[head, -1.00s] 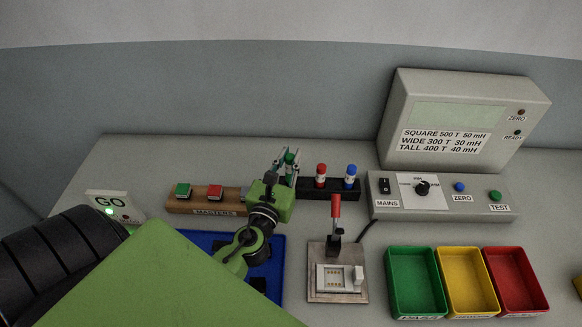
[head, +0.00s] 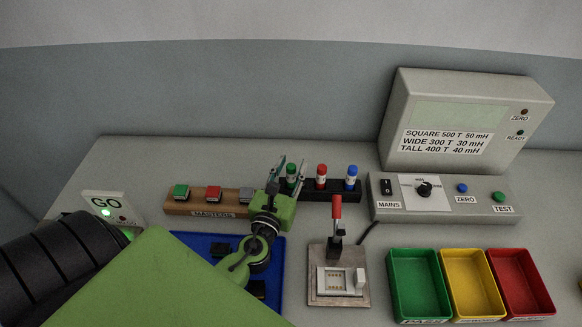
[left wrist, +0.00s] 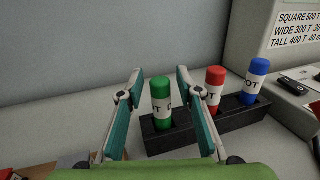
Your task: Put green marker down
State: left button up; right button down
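The green marker (head: 291,176) stands upright in the left end of the black marker rack (head: 334,192), with its cap up. In the left wrist view the green marker (left wrist: 161,100) stands between the two fingers of my left gripper (left wrist: 161,80). There is a visible gap on each side, so the fingers are open. In the head view my left gripper (head: 289,166) reaches the rack from the front, with its fingers spread around the marker. My right gripper is not in view.
A red marker (head: 321,176) and a blue marker (head: 351,177) stand in the same rack, to the right. The wooden masters block (head: 213,209) is to the left. A red-handled fixture (head: 338,285), a test instrument (head: 440,205) and green, yellow and red trays lie to the right.

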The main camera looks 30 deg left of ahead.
pick_arm(q)
jog(key=shift+r, duration=0.15)
jog(key=shift+s+d, duration=0.1)
jog(key=shift+s, duration=0.2)
jog(key=b+v, duration=0.4)
jog(key=v, duration=0.7)
jog(key=shift+s, duration=0.15)
jog(key=shift+d, duration=0.1)
